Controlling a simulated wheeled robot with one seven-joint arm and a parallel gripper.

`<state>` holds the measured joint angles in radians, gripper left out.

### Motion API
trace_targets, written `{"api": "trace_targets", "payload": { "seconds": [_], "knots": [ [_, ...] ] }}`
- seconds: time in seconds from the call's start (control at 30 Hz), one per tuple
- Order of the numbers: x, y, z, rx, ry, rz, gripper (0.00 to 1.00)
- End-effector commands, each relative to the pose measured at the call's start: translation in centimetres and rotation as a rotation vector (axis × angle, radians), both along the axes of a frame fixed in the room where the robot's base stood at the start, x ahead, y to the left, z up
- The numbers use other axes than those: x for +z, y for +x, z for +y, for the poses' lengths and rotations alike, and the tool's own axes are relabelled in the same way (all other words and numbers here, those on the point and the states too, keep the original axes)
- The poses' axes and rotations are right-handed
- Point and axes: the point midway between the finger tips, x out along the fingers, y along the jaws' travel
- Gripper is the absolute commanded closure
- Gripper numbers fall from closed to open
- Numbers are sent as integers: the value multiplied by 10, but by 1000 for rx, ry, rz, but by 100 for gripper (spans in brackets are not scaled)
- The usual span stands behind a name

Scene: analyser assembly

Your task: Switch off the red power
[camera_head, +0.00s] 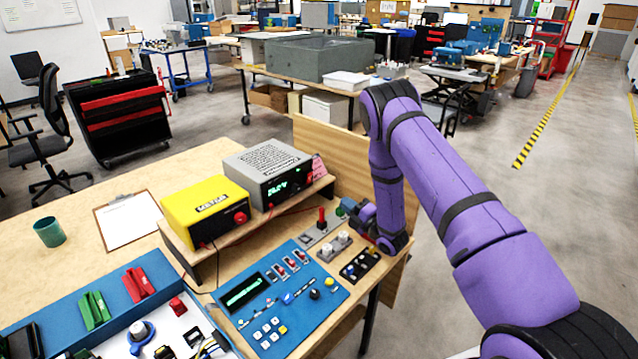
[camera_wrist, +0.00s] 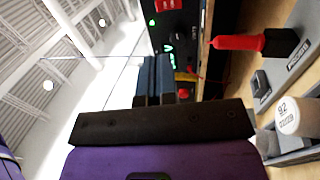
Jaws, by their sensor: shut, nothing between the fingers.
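A red lever (camera_head: 321,216) stands upright on a small grey base in the head view, in front of the shelf's right part. In the wrist view the red lever (camera_wrist: 238,42) lies to the right of my fingers, apart from them. A grey power unit (camera_head: 268,160) has a lit green display and red controls; its dark front (camera_wrist: 178,22) is beyond my fingertips. A yellow box (camera_head: 205,208) has a red knob (camera_head: 240,218). My gripper (camera_head: 347,205) is beside the lever, to its right. In the wrist view my gripper (camera_wrist: 155,62) is shut and empty.
A blue panel (camera_head: 318,287) with a lit display, switches and buttons lies in front of the shelf (camera_head: 238,238). A grey block with white knobs (camera_head: 336,246) and a black switch block (camera_head: 360,265) lie near my gripper. A wooden board (camera_head: 335,155) stands behind.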

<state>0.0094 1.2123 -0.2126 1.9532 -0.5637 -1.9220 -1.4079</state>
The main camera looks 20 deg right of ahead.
Motion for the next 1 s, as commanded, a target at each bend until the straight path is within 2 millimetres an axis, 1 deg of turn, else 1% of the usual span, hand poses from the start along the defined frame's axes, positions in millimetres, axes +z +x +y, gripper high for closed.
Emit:
{"api": "trace_targets", "payload": {
  "seconds": [0.17, 0.27, 0.7, 0.83, 1.0],
  "knots": [
    [3, 11, 7, 1, -1, -1, 100],
    [7, 24, 15, 2, 0, -2, 100],
    [25, 92, 53, 1, 0, -3, 100],
    [29, 106, 62, 1, 0, -1, 100],
    [31, 116, 67, 1, 0, -1, 100]
  ]
}}
